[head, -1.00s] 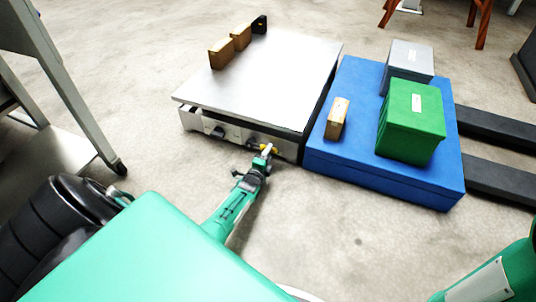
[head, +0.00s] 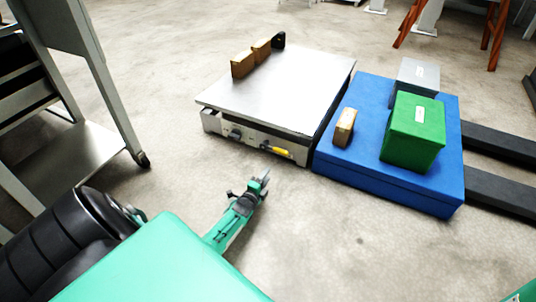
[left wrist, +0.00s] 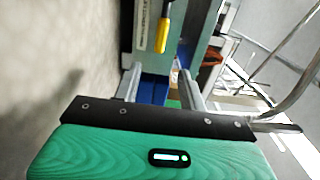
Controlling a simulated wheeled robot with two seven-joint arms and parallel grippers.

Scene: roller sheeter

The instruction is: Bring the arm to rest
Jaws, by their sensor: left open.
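My left gripper (head: 264,178) is in front of the metal-topped machine (head: 285,85), over bare floor and apart from it. In the left wrist view its two fingers (left wrist: 160,88) stand apart with nothing between them. A yellow handle (head: 281,151) is on the machine's front panel, and it also shows in the left wrist view (left wrist: 162,33), beyond the fingers. A dark knob (head: 235,134) is to the left of the handle. My right gripper is not in view.
Wooden blocks (head: 243,64) stand along the machine's left edge. A blue platform (head: 350,171) beside it holds a green box (head: 413,130), a grey box (head: 415,76) and a small wooden block (head: 345,127). A grey rack (head: 115,95) stands at left. The floor in front is clear.

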